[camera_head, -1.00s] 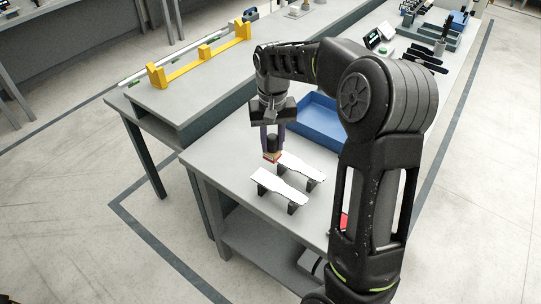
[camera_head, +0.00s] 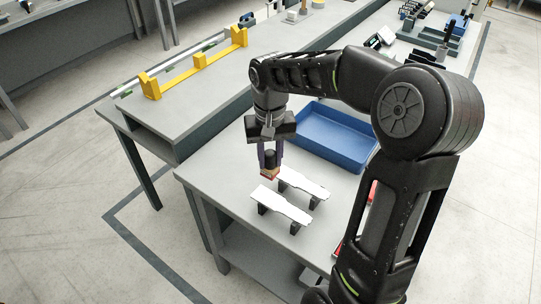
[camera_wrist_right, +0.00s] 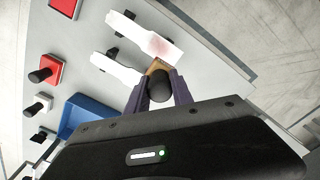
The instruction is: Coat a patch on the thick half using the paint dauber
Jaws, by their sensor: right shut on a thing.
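Two white flat specimens with wide ends and narrower middles lie side by side on dark supports: the near one (camera_head: 281,205) and the far one (camera_head: 304,184). Both also show in the wrist view, the near one (camera_wrist_right: 139,32) above the other (camera_wrist_right: 116,68). A faint reddish patch (camera_wrist_right: 158,44) shows on the near specimen's wide end. My right gripper (camera_head: 270,164) is shut on the paint dauber (camera_head: 269,163), upright with a black knob (camera_wrist_right: 161,86) and wood-coloured base (camera_wrist_right: 157,66). The dauber is by the specimens' left ends; contact is unclear. My left gripper is not in view.
A blue tray (camera_head: 318,109) stands behind the specimens. A yellow fixture (camera_head: 195,61) is on the neighbouring table. The bench's left corner is clear.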

